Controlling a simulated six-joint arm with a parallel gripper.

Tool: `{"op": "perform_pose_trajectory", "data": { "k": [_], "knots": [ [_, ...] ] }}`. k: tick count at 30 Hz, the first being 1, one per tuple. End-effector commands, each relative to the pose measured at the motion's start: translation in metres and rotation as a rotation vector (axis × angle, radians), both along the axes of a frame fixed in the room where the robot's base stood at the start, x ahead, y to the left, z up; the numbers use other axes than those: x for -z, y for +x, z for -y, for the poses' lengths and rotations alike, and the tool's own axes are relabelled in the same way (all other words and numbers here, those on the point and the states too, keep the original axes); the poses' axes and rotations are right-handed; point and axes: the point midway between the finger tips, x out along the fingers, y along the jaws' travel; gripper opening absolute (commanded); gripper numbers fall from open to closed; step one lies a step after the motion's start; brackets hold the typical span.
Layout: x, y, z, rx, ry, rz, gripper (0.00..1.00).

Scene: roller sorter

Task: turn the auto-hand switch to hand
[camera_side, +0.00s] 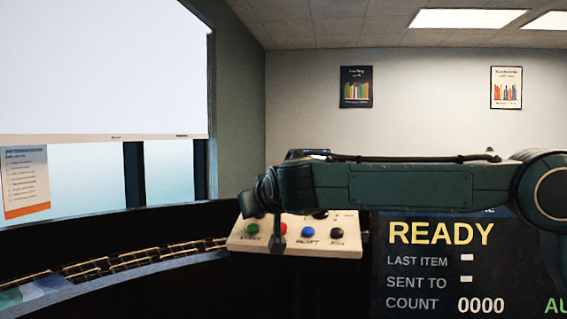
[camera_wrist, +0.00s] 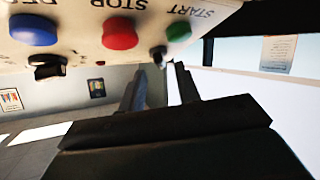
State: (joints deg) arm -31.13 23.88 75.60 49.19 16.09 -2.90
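The cream control panel (camera_side: 292,248) stands in the middle of the side view, with my gripper (camera_side: 278,240) in front of its left part. In the wrist view the panel (camera_wrist: 75,58) is upside down along the top. It carries a black rotary knob (camera_wrist: 48,66) below the blue button and a small black switch (camera_wrist: 158,53) between the red and green buttons. I cannot read which one is the auto-hand switch. My gripper (camera_wrist: 158,70) is open, its fingers apart near the small switch. Contact cannot be told. In the side view the rotary knob (camera_side: 320,215) is partly hidden by my arm.
Green (camera_wrist: 178,31), red (camera_wrist: 120,33) and blue (camera_wrist: 33,30) buttons sit close by. A black button (camera_side: 337,233) is at the panel's right. The display (camera_side: 440,235) reads READY, with a cut-off green "AU". A roller track (camera_side: 130,258) curves at left.

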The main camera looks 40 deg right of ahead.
Motion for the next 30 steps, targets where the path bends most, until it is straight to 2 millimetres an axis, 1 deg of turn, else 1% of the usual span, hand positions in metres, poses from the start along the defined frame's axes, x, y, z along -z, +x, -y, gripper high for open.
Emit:
{"op": "perform_pose_trajectory", "data": {
  "k": [3,9,20,21,23,24,26,30],
  "knots": [
    [0.006,0.014,0.006,0.002,-0.001,-0.001,0.33],
    [0.012,0.027,0.011,0.000,0.000,0.000,0.33],
    [0.013,0.031,0.012,-0.001,0.000,0.000,0.33],
    [0.013,0.031,0.012,-0.001,0.000,0.000,0.31],
    [0.013,0.031,0.012,-0.001,0.000,0.000,0.19],
    [0.013,0.031,0.012,-0.001,0.000,0.000,0.11],
    [0.013,0.031,0.012,-0.001,0.000,0.000,0.01],
    [0.013,0.031,0.011,0.003,0.001,0.001,0.01]
  ]
}}
